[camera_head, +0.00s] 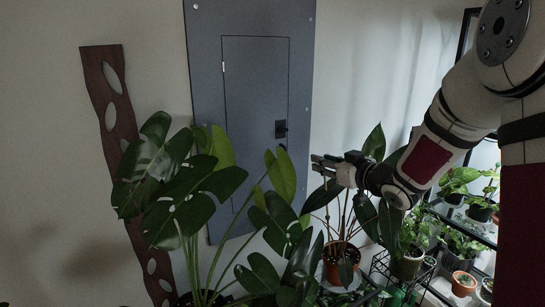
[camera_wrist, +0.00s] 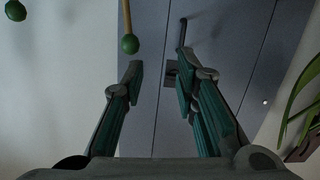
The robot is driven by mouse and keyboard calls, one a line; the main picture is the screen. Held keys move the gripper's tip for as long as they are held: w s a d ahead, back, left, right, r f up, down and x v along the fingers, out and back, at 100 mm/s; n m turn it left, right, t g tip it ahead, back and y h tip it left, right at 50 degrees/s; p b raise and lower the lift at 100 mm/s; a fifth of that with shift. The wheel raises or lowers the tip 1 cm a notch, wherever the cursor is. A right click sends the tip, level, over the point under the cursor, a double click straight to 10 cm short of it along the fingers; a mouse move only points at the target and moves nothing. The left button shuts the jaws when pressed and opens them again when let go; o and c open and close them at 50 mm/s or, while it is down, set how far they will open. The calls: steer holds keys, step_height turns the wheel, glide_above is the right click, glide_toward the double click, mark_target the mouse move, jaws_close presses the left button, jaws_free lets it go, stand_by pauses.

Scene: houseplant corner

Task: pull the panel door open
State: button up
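A tall grey panel (camera_head: 207,60) is fixed to the wall, and its narrower door (camera_head: 255,75) sits flush within it, apparently shut. A small dark handle (camera_head: 281,129) is on the door's right side, partway down. My gripper (camera_head: 318,163) is to the right of the handle and a little lower in the head view, apart from it. In the wrist view my gripper (camera_wrist: 157,74) is open with nothing between its fingers. The dark handle (camera_wrist: 182,35) and its plate show beyond the right fingertip, which partly hides the plate. Leaves cover the panel's lower part.
Large-leaved plants (camera_head: 185,185) stand before the panel, and a potted plant (camera_head: 341,250) is below my gripper. Green balls (camera_wrist: 130,44), one on a stick, hang into the wrist view. A plant shelf (camera_head: 470,225) is at right.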

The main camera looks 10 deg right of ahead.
steer(key=w+a+y, duration=0.1)
steer(key=w+a, duration=0.1)
steer(key=w, duration=0.1)
steer(key=w+a+f+y, duration=0.1)
steer(key=w+a, duration=0.2)
steer(key=w, duration=0.1)
steer(key=w+a+f+n+y, duration=0.1)
steer(key=w+a, duration=0.1)
steer(key=w, duration=0.2)
steer(key=shift+w+a+f+y+p, duration=0.2)
steer(key=shift+w+f+y+p, duration=0.05)
steer(key=shift+y+p, duration=0.15)
jaws_close()
